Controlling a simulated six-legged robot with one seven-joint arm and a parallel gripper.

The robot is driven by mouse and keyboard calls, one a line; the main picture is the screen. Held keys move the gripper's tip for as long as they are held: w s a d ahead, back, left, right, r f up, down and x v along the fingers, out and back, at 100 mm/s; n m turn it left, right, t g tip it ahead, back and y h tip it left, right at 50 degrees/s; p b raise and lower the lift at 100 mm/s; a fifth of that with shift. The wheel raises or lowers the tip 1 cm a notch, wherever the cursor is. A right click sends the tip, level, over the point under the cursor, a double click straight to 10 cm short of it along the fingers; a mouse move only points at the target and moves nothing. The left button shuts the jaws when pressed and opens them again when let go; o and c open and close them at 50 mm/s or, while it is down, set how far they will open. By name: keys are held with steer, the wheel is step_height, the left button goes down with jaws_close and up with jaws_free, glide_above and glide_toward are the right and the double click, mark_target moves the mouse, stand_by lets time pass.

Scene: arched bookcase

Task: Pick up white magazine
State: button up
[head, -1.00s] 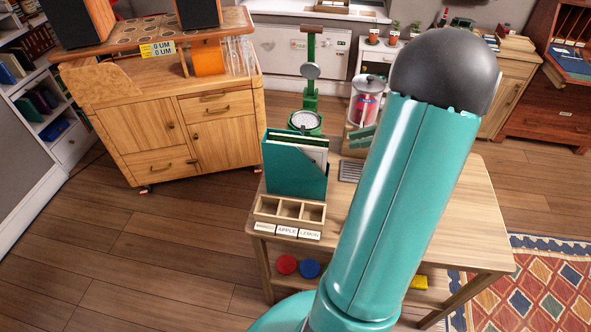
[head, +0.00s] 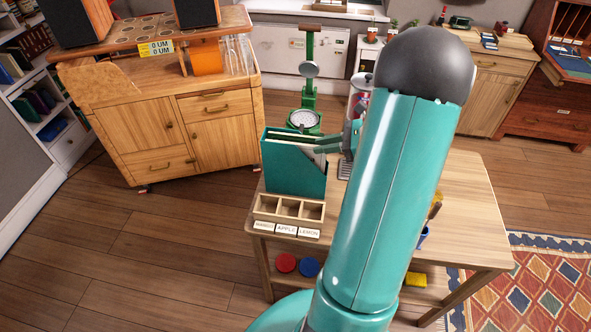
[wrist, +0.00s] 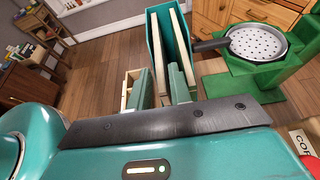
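The teal magazine holder (head: 293,172) stands upright on the wooden table in the head view. In the wrist view the holder (wrist: 154,42) shows from above, with two pale, upright slabs in it. The left slab (wrist: 157,52) and the right slab (wrist: 181,50) look like magazines, and I cannot tell which is the white magazine. My gripper (wrist: 163,80) is open, its two teal fingers apart on either side of the left slab's near end. I cannot tell whether they touch it.
My arm hides much of the table (head: 462,200). A wooden cabinet (head: 160,120) stands at the left.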

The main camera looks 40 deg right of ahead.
steer(key=x, duration=0.2)
steer(key=shift+w+a+f, duration=0.1)
steer(key=shift+w+a, duration=0.1)
steer(key=shift+w, duration=0.1)
jaws_close()
